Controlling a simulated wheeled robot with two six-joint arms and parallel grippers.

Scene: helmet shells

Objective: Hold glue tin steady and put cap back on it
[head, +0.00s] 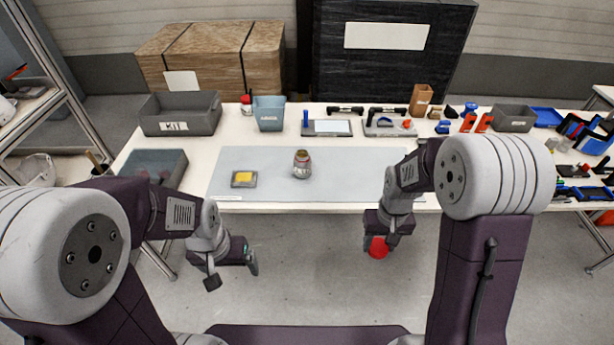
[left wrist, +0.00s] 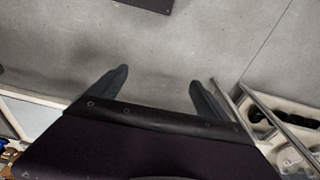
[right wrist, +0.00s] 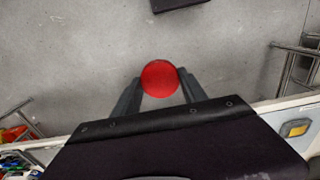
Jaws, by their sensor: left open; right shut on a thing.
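The glue tin (head: 302,164) stands upright on the grey mat in the middle of the table, with no cap on its top. A round red cap (head: 378,247) is held between the fingers of my right gripper (head: 382,240), in front of the table's front edge and over the floor. The cap also shows in the right wrist view (right wrist: 160,78), gripped between both fingertips. My left gripper (head: 232,275) is open and empty, also in front of the table, to the left of the tin. The left wrist view shows its two fingers apart (left wrist: 158,85) with only floor beyond.
A small grey tray with a yellow pad (head: 243,179) lies left of the tin. A grey bin (head: 180,114) and a blue bin (head: 269,113) stand behind. Tools and parts crowd the table's right side. The mat (head: 345,175) is clear around the tin.

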